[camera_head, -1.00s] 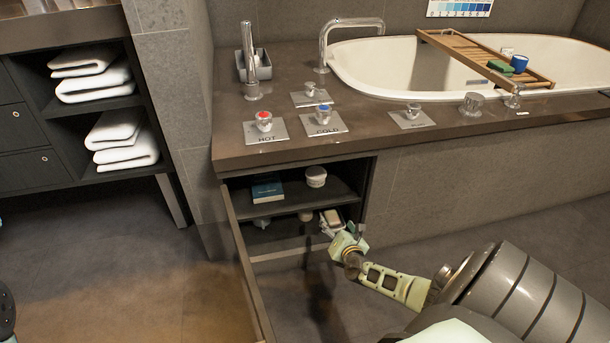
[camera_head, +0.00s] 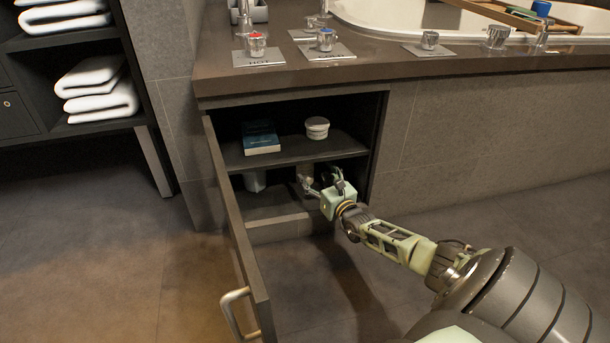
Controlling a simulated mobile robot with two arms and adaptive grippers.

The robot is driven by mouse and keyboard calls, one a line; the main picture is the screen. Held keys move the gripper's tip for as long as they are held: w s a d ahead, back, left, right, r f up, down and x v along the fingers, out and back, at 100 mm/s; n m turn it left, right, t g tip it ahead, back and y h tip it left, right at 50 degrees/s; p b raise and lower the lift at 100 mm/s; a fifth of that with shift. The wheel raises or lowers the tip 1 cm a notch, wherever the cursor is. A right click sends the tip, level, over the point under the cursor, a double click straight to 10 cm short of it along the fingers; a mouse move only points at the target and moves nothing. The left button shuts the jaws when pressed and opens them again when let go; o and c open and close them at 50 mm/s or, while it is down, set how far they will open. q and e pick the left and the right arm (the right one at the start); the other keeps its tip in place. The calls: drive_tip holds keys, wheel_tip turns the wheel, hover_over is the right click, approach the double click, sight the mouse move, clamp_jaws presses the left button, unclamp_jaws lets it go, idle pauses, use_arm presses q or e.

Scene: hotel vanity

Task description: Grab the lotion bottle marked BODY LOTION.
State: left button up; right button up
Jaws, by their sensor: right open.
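No bottle with a readable BODY LOTION label shows. An open cabinet under the bath counter has an upper shelf (camera_head: 288,153) and a lower compartment. My right gripper (camera_head: 322,180) is open at the front of the lower compartment, at its right side, with its fingers pointing inward. I see nothing held between its fingers. What lies behind my right gripper is hidden. My left gripper is not in view.
Folded towels (camera_head: 98,88) lie in the left shelving.

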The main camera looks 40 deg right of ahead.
sight(309, 168)
drive_tip(key=shift+b+x, duration=0.85)
drive_tip(key=shift+x, duration=0.4)
drive_tip(key=b+x, duration=0.3)
drive_tip(key=shift+w+f+b, duration=0.3)
drive_tip(key=shift+b, duration=0.05)
drive_tip(key=shift+w+d+r+b, duration=0.1)
drive_tip(key=shift+w+b, duration=0.15)
drive_tip(key=shift+w, duration=0.05)
drive_tip(key=shift+w+d+r+b, duration=0.1)
drive_tip(key=shift+w+d+b, duration=0.1)
drive_tip(key=shift+w, duration=0.15)
drive_tip(key=shift+c, duration=0.4)
drive_tip(key=shift+r, duration=0.15)
drive_tip(key=c, duration=1.5)
